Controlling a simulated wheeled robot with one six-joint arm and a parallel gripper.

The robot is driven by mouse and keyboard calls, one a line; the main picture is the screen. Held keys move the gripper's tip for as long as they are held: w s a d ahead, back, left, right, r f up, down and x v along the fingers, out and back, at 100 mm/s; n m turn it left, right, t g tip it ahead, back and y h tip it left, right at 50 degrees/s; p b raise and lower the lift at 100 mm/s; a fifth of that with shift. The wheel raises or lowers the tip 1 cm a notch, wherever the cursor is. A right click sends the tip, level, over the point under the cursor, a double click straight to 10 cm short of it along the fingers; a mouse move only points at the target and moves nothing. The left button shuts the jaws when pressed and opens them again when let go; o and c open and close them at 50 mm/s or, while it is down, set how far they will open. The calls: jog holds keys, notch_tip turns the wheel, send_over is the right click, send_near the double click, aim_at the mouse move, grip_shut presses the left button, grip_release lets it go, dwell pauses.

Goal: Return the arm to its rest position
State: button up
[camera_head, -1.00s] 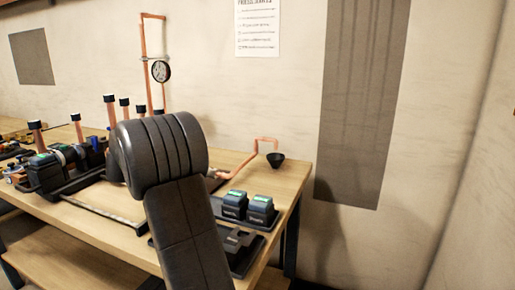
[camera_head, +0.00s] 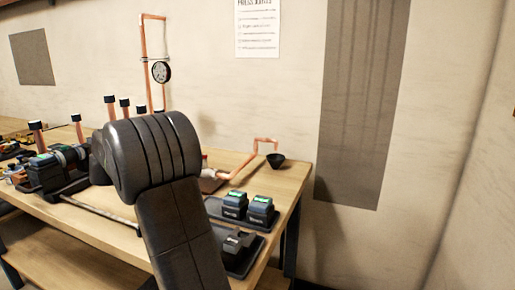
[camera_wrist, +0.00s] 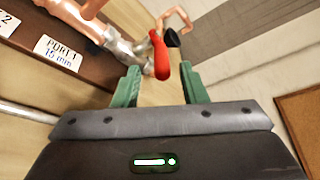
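My arm shows in the head view as a large dark ribbed joint and link over the front of the bench. My gripper is hidden there. In the wrist view my gripper (camera_wrist: 160,78) has its two green fingers spread apart, with nothing held between them. A red lever-like part (camera_wrist: 160,56) on a silver fitting lies in line with the gap, past the fingertips; its exact distance is hard to tell. A copper pipe (camera_wrist: 73,15) and a "PORT 1 15 mm" label (camera_wrist: 58,52) are to the left.
The wooden bench (camera_head: 291,180) runs along the wall. Two dark battery-like blocks (camera_head: 247,206) stand near its right end, by a small black cup (camera_head: 275,160). Copper pipework with a gauge (camera_head: 160,72) rises at the back. The floor right of the bench is clear.

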jog(key=x, duration=0.5)
jog(key=shift+w+d+f, duration=0.15)
jog(key=shift+w+d, duration=0.1)
jog(key=shift+w+d+f+b, duration=0.2)
jog(key=shift+d+b, duration=0.05)
jog(key=shift+b, duration=0.35)
jog(key=shift+s+d+r+n+t+y+b, duration=0.1)
jog(key=shift+s+d+n+t+y+b, duration=0.15)
jog(key=shift+n+t+y+b, duration=0.5)
jog(key=d+n+y+p, duration=0.1)
jog(key=n+y+p, duration=0.2)
jog(key=y, duration=0.2)
jog(key=w+d+n+y+p, duration=0.1)
jog(key=d+n+y+p, duration=0.1)
jog(key=n+y, duration=0.2)
jog(key=d+n+t+y+p, duration=0.1)
jog(key=d+n+y+p, duration=0.1)
jog(key=n+y+p, duration=0.1)
jog(key=shift+w+r+n+y+p, duration=0.1)
jog(key=shift+r+n+y+p, duration=0.2)
jog(key=shift+y, duration=0.4)
jog(key=shift+w+r+n+y+p, duration=0.1)
jog(key=shift+n+y, duration=0.25)
jog(key=shift+y, duration=0.3)
